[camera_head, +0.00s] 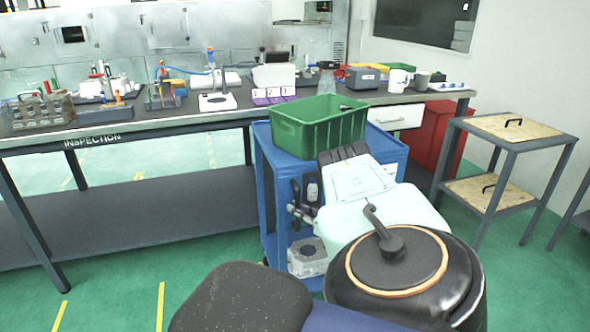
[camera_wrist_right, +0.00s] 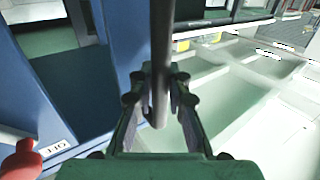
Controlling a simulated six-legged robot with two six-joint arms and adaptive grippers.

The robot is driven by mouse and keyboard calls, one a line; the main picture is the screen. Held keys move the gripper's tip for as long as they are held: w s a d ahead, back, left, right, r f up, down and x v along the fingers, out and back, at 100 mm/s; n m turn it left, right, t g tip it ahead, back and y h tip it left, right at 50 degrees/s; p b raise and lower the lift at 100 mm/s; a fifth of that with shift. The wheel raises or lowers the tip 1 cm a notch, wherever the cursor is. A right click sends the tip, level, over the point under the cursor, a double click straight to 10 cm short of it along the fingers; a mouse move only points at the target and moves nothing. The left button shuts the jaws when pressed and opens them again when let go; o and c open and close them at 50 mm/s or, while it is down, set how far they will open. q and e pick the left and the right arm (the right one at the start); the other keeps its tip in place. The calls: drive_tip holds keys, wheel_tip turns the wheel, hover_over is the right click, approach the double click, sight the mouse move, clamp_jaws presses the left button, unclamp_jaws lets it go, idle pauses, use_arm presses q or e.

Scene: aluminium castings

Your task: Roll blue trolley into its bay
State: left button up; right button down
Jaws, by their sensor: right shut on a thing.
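The blue trolley (camera_head: 386,148) stands in front of the inspection bench, with a green crate (camera_head: 318,128) on its top. My right arm reaches over it from the front and hides part of its near side. My right gripper (camera_head: 302,207) is at the trolley's near side. In the right wrist view, my right gripper (camera_wrist_right: 160,100) is closed around a grey upright handle bar (camera_wrist_right: 163,40). Blue trolley parts (camera_wrist_right: 122,50) show beside the bar. My left gripper is out of view. Which floor marking bounds the bay is unclear.
The inspection bench (camera_head: 120,137) runs behind and left, loaded with tools and bins. A grey metal casting (camera_head: 308,262) sits low on the trolley. A red bin (camera_head: 432,135) and a wood-topped stand (camera_head: 510,128) are at right. Yellow lines (camera_head: 160,305) mark open green floor at left.

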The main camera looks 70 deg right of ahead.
drive_tip(key=shift+s+d, duration=0.1)
drive_tip(key=shift+s, duration=0.05)
drive_tip(key=c, duration=1.3)
unclamp_jaws()
drive_tip(key=v, duration=1.2)
